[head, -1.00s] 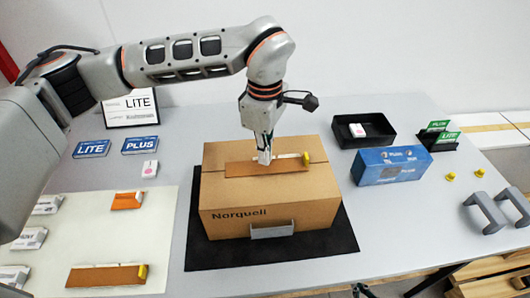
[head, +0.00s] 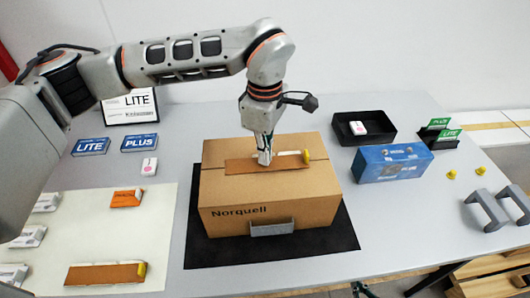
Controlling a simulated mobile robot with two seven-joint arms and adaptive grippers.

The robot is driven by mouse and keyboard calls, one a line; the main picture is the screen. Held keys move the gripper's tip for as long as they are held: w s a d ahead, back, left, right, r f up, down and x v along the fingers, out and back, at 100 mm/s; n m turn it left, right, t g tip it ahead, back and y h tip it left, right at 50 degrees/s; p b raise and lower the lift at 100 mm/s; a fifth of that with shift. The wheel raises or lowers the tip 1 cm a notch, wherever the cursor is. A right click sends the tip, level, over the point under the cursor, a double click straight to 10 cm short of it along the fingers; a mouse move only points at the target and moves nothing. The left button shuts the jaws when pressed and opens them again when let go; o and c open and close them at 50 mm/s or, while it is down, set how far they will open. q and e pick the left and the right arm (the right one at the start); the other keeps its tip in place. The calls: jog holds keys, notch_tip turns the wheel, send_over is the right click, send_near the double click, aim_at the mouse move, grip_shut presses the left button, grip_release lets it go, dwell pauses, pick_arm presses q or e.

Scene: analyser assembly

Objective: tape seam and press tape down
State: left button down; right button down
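A closed cardboard box (head: 228,192) marked "Norquell" stands on a black mat (head: 345,236) in the middle of the table. A brown tape strip (head: 240,166) with a white edge and a yellow end tab (head: 307,157) lies along the top of the box. My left gripper (head: 264,160) points straight down with its fingertips at the strip, near its middle. The fingers look close together, but whether they are fully shut or touching the tape is too small to tell. My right gripper is not in view.
A second brown strip (head: 105,275) and an orange piece (head: 126,198) lie on the pale mat (head: 90,235) at left. A blue PLUS box (head: 392,164), black tray (head: 375,122) and grey handle-like pieces (head: 486,212) stand at right. A LITE sign (head: 131,107) stands behind.

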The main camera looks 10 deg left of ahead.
pick_arm(q)
jog(key=shift+f, duration=0.35)
dwell(0.6)
jog(key=shift+r+p, duration=1.75)
jog(key=shift+r, duration=1.3)
